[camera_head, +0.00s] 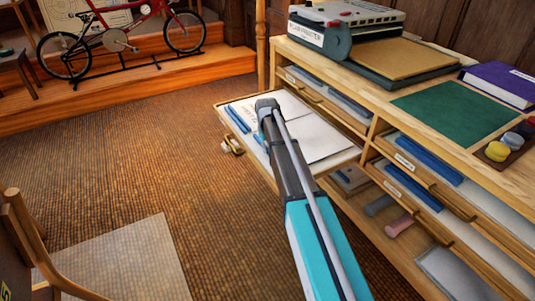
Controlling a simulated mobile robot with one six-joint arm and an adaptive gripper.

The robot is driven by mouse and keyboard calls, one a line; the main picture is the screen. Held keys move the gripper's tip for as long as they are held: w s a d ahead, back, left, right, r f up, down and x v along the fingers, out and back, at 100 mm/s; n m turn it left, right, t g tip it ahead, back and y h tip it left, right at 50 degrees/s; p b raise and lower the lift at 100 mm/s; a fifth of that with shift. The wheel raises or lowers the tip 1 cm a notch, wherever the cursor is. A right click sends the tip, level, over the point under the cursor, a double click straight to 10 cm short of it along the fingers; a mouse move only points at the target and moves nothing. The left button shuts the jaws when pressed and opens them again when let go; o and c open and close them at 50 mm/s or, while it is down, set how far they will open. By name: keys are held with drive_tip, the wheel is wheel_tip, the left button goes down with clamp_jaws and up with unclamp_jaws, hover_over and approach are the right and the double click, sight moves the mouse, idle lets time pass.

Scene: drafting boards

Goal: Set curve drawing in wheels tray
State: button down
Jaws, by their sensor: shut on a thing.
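A shallow wooden tray (343,158) is pulled out of the cabinet, holding white paper and blue strips. A sheet with dark lettering or marks (246,113) shows at its left, too small to read. A plain white sheet (318,138) shows at the right, over or in the tray; I cannot tell whether it touches the bottom. My gripper (266,106) is over the tray between these sheets, pointing down. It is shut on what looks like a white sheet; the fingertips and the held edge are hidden. I see no curve on the visible paper.
The wooden cabinet (372,133) has more trays (398,187) with blue strips. On top are a machine (345,28), a green mat (447,113) and a purple book (500,82). A chair (25,225) stands at lower left. The carpet left of the tray is free.

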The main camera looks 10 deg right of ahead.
drive_tip(key=shift+f+b, duration=0.3)
drive_tip(key=shift+f, duration=0.25)
drive_tip(key=c, duration=0.6)
unclamp_jaws()
drive_tip(key=shift+c, duration=0.2)
drive_tip(key=shift+r, duration=0.15)
wheel_tip(320, 180, up, 12)
drive_tip(key=p, duration=1.2)
drive_tip(key=shift+s+a, duration=0.1)
drive_tip(key=s+m, duration=0.3)
drive_tip(key=s, duration=2.6)
drive_tip(key=shift+m, duration=0.3)
